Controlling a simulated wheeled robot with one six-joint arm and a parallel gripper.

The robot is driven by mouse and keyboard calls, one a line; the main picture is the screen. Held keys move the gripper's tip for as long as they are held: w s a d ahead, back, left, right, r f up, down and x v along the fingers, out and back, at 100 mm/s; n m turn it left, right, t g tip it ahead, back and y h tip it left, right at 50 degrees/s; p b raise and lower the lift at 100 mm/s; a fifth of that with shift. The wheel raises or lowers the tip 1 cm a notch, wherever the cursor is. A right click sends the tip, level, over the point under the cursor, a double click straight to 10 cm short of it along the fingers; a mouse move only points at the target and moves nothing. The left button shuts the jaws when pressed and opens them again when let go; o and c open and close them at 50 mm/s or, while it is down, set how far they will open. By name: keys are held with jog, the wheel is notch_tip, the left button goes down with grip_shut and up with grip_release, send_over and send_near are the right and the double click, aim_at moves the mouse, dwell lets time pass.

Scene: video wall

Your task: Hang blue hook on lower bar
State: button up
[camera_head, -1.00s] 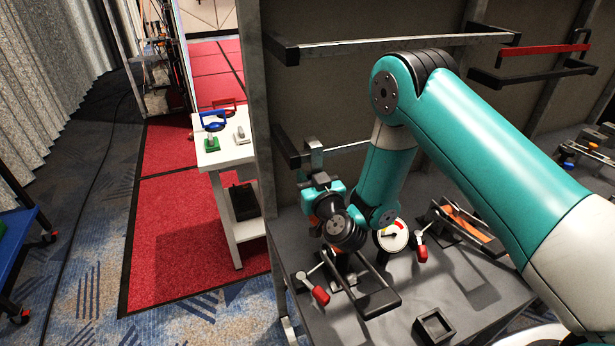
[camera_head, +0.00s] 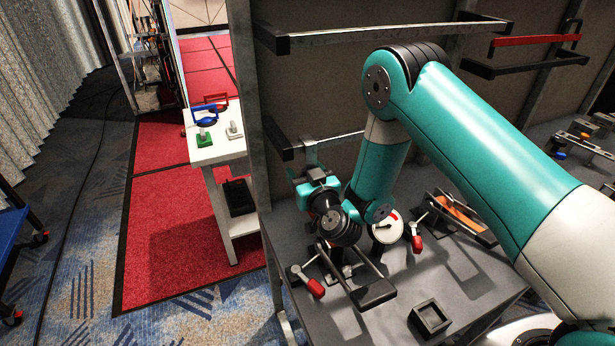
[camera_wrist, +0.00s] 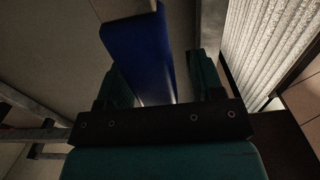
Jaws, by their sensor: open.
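The lower bar (camera_head: 345,136) is a thin metal rail on the grey wall panel, with a black bracket at its left end. My gripper (camera_wrist: 162,85) is at the left part of this bar, pointing toward the panel. In the wrist view its green fingers are apart, with a broad blue piece, apparently the blue hook (camera_wrist: 138,50), between them. A gap shows between the blue piece and the right finger. In the head view the blue piece is hidden by my wrist. A grey upright part (camera_head: 309,152) meets the bar there; whether the hook rests on the bar cannot be told.
The upper bar (camera_head: 390,34) runs above, with a red bar (camera_head: 536,40) to its right. A grey bench below holds a gauge (camera_head: 386,229), red-handled clamps and a black square holder (camera_head: 430,318). A white table (camera_head: 216,150) with blue and red handled items stands left.

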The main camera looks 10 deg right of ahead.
jog(key=shift+s+f+b, duration=0.15)
jog(key=shift+s+b, duration=0.1)
jog(key=shift+b, duration=0.05)
jog(key=s+d+b, duration=0.2)
jog(key=s+b, duration=0.3)
jog(key=s, duration=0.6)
jog(key=s+a+r+n+g+y, duration=0.35)
jog(key=a+r+g+y, duration=0.2)
jog(key=r+g, duration=0.3)
jog(key=s+d+r+g+h, duration=0.1)
jog(key=s+d+r+g, duration=0.1)
jog(key=s, duration=0.4)
jog(key=s+d+r+n+g+h, duration=0.1)
jog(key=s+d+r+g+h, duration=0.1)
jog(key=s+g, duration=0.2)
jog(key=s+d+r+g+h, duration=0.1)
jog(key=s+d+r+g, duration=0.1)
jog(key=s, duration=0.7)
jog(key=shift+s+d+g+h, duration=0.2)
jog(key=shift+d+g+h, duration=0.15)
jog(key=shift+g, duration=0.2)
jog(key=shift+a, duration=0.1)
jog(key=shift+c, duration=0.2)
